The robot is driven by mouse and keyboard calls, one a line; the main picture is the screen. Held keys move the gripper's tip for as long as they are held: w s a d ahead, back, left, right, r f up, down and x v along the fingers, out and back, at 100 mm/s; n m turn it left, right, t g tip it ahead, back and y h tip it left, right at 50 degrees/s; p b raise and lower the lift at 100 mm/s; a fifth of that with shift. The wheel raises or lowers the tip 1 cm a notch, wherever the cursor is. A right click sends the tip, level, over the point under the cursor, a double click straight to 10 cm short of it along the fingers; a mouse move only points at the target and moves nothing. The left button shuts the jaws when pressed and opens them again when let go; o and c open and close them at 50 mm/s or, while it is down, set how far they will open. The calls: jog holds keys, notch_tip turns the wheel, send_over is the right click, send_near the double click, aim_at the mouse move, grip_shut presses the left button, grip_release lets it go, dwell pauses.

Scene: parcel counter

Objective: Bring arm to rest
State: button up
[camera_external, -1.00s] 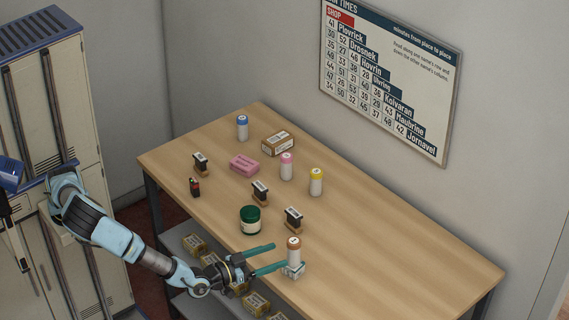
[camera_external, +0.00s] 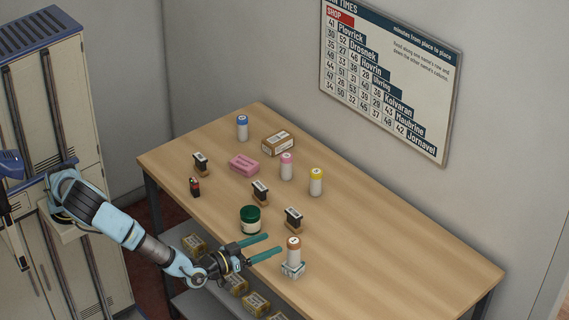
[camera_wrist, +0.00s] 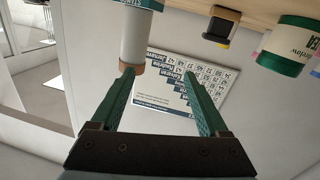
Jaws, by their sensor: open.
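My gripper (camera_external: 274,243) is open and empty at the front edge of the table (camera_external: 400,255). Its green fingers point right toward a white bottle with a brown cap (camera_external: 293,256), with a gap between. In the wrist view, the scene is upside down. My fingers (camera_wrist: 159,73) are spread apart there, and the bottle (camera_wrist: 137,38) shows beyond the left finger.
Bottles with blue (camera_external: 242,128), pink (camera_external: 286,167) and yellow (camera_external: 316,183) caps stand farther back. Lockers (camera_external: 90,120) are at left. The table's right part is clear.

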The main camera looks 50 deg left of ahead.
jog(key=w+a+r+n+g+y, duration=0.1)
jog(key=w+a+g, duration=0.3)
jog(key=w+a, duration=0.6)
jog(key=w+a+n+g, duration=0.1)
jog(key=w+a+g, duration=0.35)
jog(key=a, duration=0.95)
jog(key=s+a+m+g, duration=0.1)
jog(key=s+a, duration=0.2)
jog(key=a, duration=0.6)
jog(key=s+a+m+g, duration=0.1)
jog(key=s+a+g, duration=0.15)
jog(key=a, duration=0.55)
jog(key=s+a+f+m+g+y+b, duration=0.1)
jog(key=s+a+f+g, duration=0.2)
jog(key=s, duration=0.5)
jog(key=s+a+f+g+b, duration=0.1)
jog(key=s+a+f, duration=0.2)
jog(key=s+a, duration=0.3)
notch_tip(320, 180, up, 18)
jog(key=s+p, duration=0.1)
jog(key=p, duration=1.6)
jog(key=shift+s+d, duration=0.2)
jog(key=shift+s, duration=0.1)
jog(key=shift+f, duration=0.15)
jog(key=shift+o, duration=0.3)
